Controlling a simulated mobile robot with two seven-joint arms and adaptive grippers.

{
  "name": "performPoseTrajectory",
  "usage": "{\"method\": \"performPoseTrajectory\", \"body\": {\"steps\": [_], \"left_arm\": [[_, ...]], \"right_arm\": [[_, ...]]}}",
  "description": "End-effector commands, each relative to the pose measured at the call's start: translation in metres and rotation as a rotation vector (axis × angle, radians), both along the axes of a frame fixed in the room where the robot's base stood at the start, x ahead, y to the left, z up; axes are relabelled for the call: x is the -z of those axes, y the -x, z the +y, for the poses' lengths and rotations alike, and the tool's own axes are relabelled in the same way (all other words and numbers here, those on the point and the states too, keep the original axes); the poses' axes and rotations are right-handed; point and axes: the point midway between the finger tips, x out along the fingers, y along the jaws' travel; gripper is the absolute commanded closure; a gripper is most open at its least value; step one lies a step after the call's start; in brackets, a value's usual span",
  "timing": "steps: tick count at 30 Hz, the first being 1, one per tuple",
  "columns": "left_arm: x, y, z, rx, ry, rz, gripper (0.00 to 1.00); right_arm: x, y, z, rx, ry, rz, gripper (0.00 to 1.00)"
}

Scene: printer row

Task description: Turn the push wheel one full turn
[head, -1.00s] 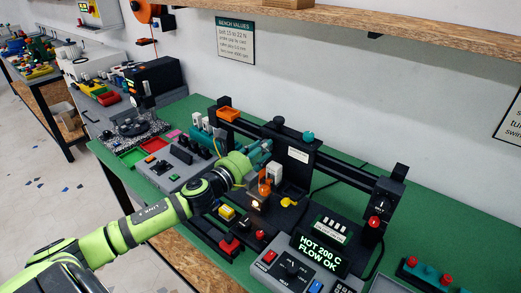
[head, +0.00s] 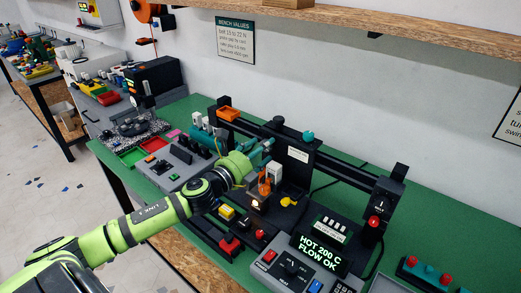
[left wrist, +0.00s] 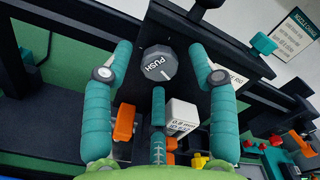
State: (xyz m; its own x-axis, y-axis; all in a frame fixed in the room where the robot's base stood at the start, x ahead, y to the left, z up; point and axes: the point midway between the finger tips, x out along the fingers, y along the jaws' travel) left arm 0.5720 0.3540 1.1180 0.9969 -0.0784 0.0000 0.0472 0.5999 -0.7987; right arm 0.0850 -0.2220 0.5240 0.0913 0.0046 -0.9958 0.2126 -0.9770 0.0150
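The push wheel (left wrist: 158,64) is a grey knob lettered PUSH on a black upright block, seen in the left wrist view. Its lettering runs aslant. My left gripper (left wrist: 159,50) has two teal fingers spread wide, one on each side of the wheel in that view, with clear gaps between them and it. The gripper is empty. In the head view my left gripper (head: 265,148) is in front of the black block, and the wheel is hidden there. My right gripper is not in view.
Below the wheel are an orange lever (left wrist: 124,122) and a white block (left wrist: 182,114). A black rail (head: 350,169) runs behind. A display (head: 318,252) reading HOT 200 C, FLOW OK stands at the front. A shelf (head: 400,25) hangs above.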

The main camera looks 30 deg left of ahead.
Motion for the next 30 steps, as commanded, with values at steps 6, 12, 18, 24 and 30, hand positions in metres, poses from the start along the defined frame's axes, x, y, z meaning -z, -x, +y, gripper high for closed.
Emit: {"method": "performPoseTrajectory", "body": {"steps": [6, 12, 18, 24, 30], "left_arm": [[0.001, 0.005, 0.000, 0.000, 0.001, 0.001, 0.42], [0.002, 0.027, 0.002, 0.001, 0.001, 0.004, 0.42], [0.002, 0.056, 0.004, 0.000, 0.002, 0.005, 0.42], [0.002, 0.085, 0.006, 0.001, 0.003, 0.004, 0.42], [0.001, 0.108, 0.008, 0.000, 0.004, 0.003, 0.42]], "right_arm": [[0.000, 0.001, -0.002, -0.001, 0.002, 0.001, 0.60], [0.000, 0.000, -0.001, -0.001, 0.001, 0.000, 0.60], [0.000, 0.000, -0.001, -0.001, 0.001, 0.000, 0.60], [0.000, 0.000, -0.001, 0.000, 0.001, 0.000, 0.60], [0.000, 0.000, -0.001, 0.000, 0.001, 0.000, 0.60]]}}
